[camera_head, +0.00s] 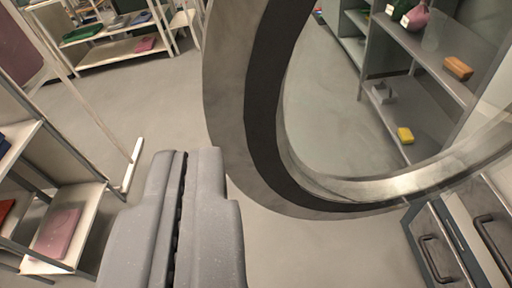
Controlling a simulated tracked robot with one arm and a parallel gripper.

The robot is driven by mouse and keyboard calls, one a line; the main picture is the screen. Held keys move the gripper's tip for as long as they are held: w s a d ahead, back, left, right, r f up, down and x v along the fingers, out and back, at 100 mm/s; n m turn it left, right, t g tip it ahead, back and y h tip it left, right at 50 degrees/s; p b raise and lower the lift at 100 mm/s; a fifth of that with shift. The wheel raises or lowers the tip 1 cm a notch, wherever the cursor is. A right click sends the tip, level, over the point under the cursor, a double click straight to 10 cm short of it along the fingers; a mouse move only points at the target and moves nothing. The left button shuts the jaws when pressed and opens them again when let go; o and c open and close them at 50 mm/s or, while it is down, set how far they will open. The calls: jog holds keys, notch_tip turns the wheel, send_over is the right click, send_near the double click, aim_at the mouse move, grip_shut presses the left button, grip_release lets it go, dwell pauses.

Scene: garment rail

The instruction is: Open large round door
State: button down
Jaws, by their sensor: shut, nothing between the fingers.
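The large round door (228,110) fills the upper middle and right of the view. It is a thick grey ring with a black band and a shiny metal inner rim. Shelves and floor show through its centre. Its top, right side and hinge are out of view, and I see no handle on the visible part. My gripper (187,153) is at the lower left of the ring, its two grey fingers shut together with nothing between them. The fingertips appear close to the ring's left edge; I cannot tell whether they touch it.
A shelf rack (65,196) with folded items stands at left, beside a white rail foot (133,165). Another shelf (110,57) is at the back left. Drawers with dark handles (436,258) are at lower right. Floor between is clear.

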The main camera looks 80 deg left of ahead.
aim_at(245, 127)
jog(key=w+d+f+n+y, duration=0.1)
jog(key=d+f+n+y, duration=0.15)
jog(key=f, duration=0.75)
jog(key=shift+t, duration=0.3)
jog(key=x, duration=1.3)
jog(key=shift+w+d+r, duration=0.1)
jog(key=shift+w+r, duration=0.1)
jog(key=shift+r, duration=0.05)
